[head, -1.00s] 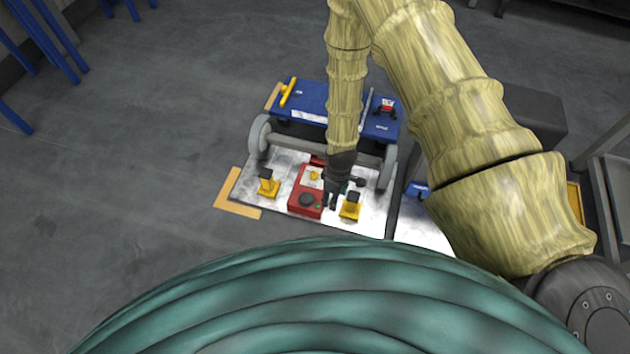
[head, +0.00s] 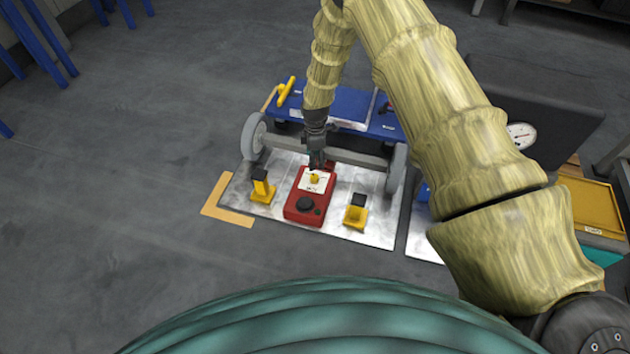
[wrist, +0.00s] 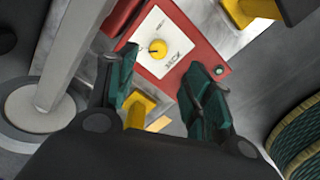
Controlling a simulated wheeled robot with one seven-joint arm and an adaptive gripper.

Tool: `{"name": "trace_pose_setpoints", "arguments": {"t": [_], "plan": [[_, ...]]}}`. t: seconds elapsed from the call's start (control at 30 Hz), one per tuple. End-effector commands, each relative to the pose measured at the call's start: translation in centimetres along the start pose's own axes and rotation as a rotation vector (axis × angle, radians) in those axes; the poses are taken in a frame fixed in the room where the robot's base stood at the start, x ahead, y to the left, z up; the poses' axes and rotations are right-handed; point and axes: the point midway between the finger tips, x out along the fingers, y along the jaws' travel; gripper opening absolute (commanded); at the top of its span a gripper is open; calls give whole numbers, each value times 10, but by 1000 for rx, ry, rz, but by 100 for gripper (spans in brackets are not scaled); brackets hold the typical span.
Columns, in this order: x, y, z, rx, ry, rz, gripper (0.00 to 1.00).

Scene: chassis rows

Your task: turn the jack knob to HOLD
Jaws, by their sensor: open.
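The jack is a red box (head: 305,212) with a white dial plate and a black round part on its near end. The yellow knob (head: 314,178) sits on the plate. In the wrist view the knob (wrist: 158,48) lies ahead of the fingertips, with "JACK" lettering beside it; the other markings are too small to read. My gripper (head: 317,162) is just beyond the knob in the head view. In the wrist view my gripper (wrist: 163,75) is open, its two green-black fingers apart and nothing between them. I cannot tell the exact gap to the knob.
Yellow stands with black tops flank the jack, one on the left (head: 263,188) and one on the right (head: 356,211). They stand on a metal plate (head: 342,225). A grey-wheeled axle (head: 350,155) and a blue chassis lie just behind. Bare floor is at left.

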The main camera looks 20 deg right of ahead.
Motion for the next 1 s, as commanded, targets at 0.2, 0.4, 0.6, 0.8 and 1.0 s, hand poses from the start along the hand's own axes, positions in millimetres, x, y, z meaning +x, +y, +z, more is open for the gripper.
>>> {"name": "trace_pose_setpoints", "arguments": {"t": [0.2,0.4,0.6,0.8,1.0], "plan": [[15,3,0,-8,-1,-1,51],[48,2,0,-9,-1,0,51],[79,2,0,-8,-1,0,51],[100,3,0,-7,-1,0,51],[108,2,0,-7,0,0,51]]}}
